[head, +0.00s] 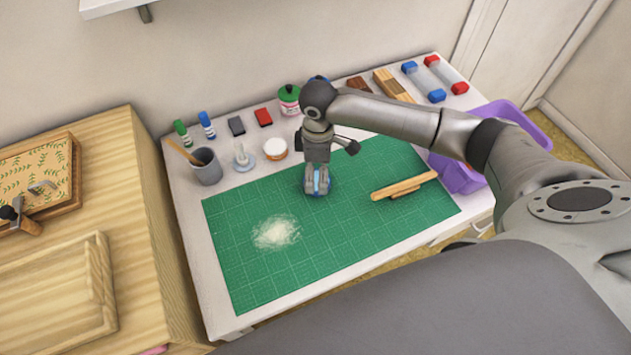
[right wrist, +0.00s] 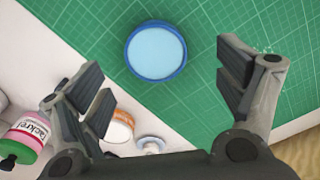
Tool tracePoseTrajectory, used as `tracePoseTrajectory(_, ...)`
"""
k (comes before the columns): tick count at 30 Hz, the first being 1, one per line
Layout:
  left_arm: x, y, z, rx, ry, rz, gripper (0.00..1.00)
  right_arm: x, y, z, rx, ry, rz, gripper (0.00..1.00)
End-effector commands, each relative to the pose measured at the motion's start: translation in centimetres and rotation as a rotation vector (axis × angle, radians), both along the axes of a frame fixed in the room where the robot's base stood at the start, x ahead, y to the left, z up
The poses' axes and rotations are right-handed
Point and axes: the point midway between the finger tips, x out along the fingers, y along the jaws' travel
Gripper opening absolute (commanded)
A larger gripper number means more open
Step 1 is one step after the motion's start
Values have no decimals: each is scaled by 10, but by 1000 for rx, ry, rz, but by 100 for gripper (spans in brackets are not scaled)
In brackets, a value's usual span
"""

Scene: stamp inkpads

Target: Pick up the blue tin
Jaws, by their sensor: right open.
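The blue tin is a round, shallow tin with a dark blue rim and a pale blue top; in the right wrist view the tin (right wrist: 156,48) lies flat on the green cutting mat. In the head view the tin (head: 325,187) is mostly hidden by my right gripper (head: 317,178), which points down over it. In the right wrist view my right gripper (right wrist: 165,75) is open and empty, its fingers spread to either side, with the tin between and slightly beyond the fingertips. My left gripper is not in view.
The green mat (head: 360,245) carries a pale powder patch (head: 276,232) and a wooden strip (head: 404,186). Behind stand a grey cup (head: 207,168), a white jar with an orange band (head: 275,149), and red (head: 263,117) and dark (head: 236,126) pads. A purple basket (head: 460,178) is at right.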

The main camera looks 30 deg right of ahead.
Motion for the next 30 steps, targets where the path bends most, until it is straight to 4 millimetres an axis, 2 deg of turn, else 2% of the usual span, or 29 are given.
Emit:
tracePoseTrajectory(12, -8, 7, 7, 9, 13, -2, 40, 5, -2, -49, 0, 1, -1, 89)
tracePoseTrajectory(21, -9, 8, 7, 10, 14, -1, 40, 6, -2, -53, -1, 1, 1, 88)
tracePoseTrajectory(30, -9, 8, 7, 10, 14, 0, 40, 6, -2, -53, -1, -1, 1, 49)
